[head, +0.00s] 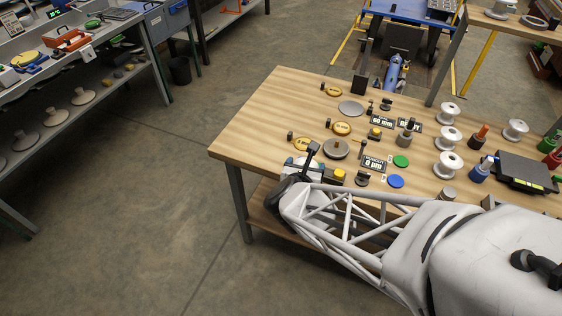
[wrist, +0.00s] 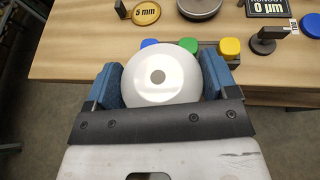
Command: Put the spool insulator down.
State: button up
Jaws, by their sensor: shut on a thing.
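The white spool insulator (wrist: 160,92) is between the two blue-padded fingers of my gripper (wrist: 161,76) in the wrist view. Its round end with a grey centre hole faces the camera. My gripper is shut on its sides. In the head view my gripper (head: 300,168) is at the near left part of the wooden table (head: 262,115), and the arm partly covers it. The held spool overlaps the table's near edge in the wrist view. Its underside is hidden, so I cannot tell whether it touches anything.
A row of blue, green and yellow blocks (wrist: 230,47) lies just beyond the spool. A yellow 5 mm disc (wrist: 145,13) and a grey round plate (head: 336,149) are farther back. Several white spools (head: 447,138) stand on the right. Bare wood shows at the table's left.

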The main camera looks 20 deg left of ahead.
jog(key=shift+y, duration=0.3)
jog(key=shift+s+a+f, duration=0.1)
jog(key=shift+s+f, duration=0.1)
jog(key=shift+s, duration=0.9)
jog(key=shift+s+a+f, duration=0.1)
jog(key=shift+s+f, duration=0.05)
jog(key=shift+s, duration=0.95)
jog(key=shift+w+a, duration=0.1)
jog(key=w+a, duration=0.3)
jog(key=w, duration=0.1)
jog(key=w+a+f, duration=0.1)
jog(key=w+a, duration=0.5)
jog(key=w, duration=0.1)
jog(key=shift+w+a+f, duration=0.2)
jog(key=shift+w, duration=0.1)
jog(key=shift+w+a, duration=0.3)
jog(key=shift+w, duration=0.1)
jog(key=shift+f, duration=1.8)
jog(key=shift+f, duration=0.1)
jog(key=o, duration=0.9)
